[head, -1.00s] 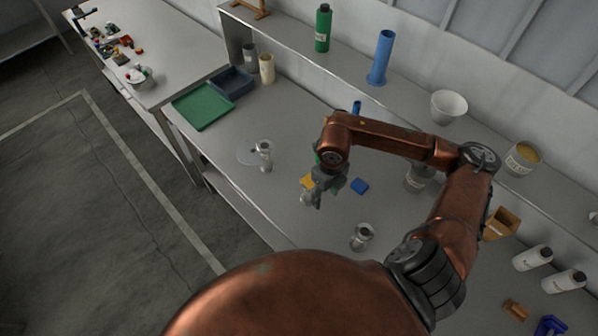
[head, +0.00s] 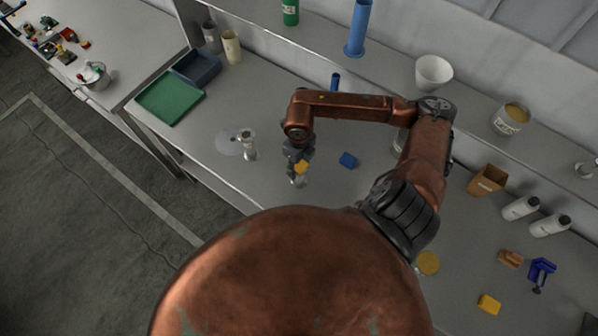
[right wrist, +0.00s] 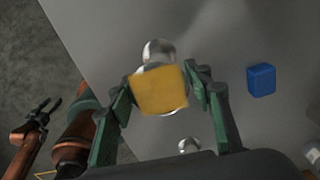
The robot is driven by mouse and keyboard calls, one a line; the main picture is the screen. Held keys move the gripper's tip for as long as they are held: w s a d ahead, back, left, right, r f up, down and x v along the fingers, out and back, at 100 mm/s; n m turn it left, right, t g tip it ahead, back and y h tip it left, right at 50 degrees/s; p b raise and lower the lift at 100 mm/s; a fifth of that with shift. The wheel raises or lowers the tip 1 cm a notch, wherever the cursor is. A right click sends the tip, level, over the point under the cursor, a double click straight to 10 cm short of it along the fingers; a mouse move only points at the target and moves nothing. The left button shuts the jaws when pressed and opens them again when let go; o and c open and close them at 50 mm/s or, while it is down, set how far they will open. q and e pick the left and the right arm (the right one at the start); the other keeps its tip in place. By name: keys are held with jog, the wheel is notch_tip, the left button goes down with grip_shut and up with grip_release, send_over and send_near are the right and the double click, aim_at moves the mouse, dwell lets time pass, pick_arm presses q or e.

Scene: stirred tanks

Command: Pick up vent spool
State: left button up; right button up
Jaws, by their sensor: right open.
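A shiny metal spool-like piece (head: 298,181) stands on the grey bench below my right gripper (head: 299,163). A yellow block-like piece (head: 302,167) shows right by it. In the right wrist view the yellow piece (right wrist: 158,90) is between the open fingers of my right gripper (right wrist: 162,100) and partly covers the metal piece (right wrist: 158,50). I cannot tell whether the two are joined or whether the fingers touch them. Another metal piece (head: 249,150) stands left, beside a clear disc (head: 229,143). My left gripper (right wrist: 42,112) shows at the left of the wrist view, its fingers apart.
A blue block (head: 348,160) lies right of my right gripper. A green tray (head: 170,98) and a dark blue bin (head: 196,68) are at the bench's far left. Bottles (head: 520,208) and a brown box (head: 487,180) stand at the right. A shelf runs along the back.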

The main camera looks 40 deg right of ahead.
jog(key=f, duration=0.2)
jog(key=shift+s+f+p, duration=0.25)
jog(key=shift+f+p, duration=0.05)
jog(key=shift+f, duration=0.05)
jog(key=shift+w+f, duration=0.2)
jog(key=shift+f, duration=1.05)
jog(key=shift+c, duration=0.4)
jog(key=c, duration=0.8)
pick_arm(q)
jog(key=shift+w+r, duration=0.35)
jog(key=shift+w, duration=0.2)
jog(key=shift+w+r, duration=0.3)
jog(key=shift+w, duration=0.2)
pick_arm(e)
jog(key=c, duration=0.4)
